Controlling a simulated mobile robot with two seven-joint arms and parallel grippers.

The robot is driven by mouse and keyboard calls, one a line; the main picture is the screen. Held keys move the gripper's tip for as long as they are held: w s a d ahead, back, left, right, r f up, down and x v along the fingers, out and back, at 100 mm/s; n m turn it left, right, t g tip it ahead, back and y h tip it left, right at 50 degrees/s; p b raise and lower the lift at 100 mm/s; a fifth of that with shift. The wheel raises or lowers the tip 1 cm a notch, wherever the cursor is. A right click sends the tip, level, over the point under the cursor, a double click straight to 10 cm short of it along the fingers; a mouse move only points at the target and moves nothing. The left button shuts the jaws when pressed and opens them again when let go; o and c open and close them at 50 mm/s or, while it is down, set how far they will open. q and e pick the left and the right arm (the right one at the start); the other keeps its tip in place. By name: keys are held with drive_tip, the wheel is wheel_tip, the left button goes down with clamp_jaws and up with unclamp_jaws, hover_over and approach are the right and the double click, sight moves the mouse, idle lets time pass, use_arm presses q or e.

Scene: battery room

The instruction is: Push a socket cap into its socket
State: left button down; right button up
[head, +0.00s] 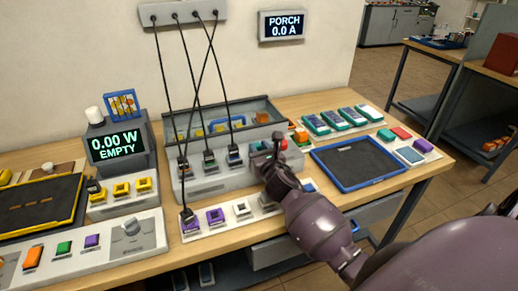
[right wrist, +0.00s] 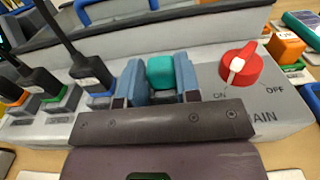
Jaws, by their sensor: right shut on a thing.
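My right gripper (right wrist: 161,82) is shut on a teal socket cap (right wrist: 160,72), with a blue finger on each side of it. The cap is over the grey panel (right wrist: 207,78), in line with the row of plugged sockets and left of the red knob. The socket beneath the cap is hidden, so I cannot tell how deep the cap sits. My left gripper is not in view.
Black-corded plugs (right wrist: 88,70) stand in the panel left of my gripper. The red main knob (right wrist: 240,65) is close on the right. A strip with purple and white sockets (head: 240,209) lies in front. A blue-rimmed tray (head: 345,187) is to the right.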

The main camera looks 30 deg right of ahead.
drive_tip(key=o, duration=0.6)
drive_tip(key=shift+p+v, duration=0.3)
drive_tip(key=shift+v, duration=0.5)
drive_tip(key=shift+p+v, duration=0.35)
drive_tip(key=shift+v, duration=1)
drive_tip(key=p, duration=0.1)
approach(258, 148)
drive_tip(key=shift+s, duration=0.8)
drive_tip(key=shift+f, duration=0.1)
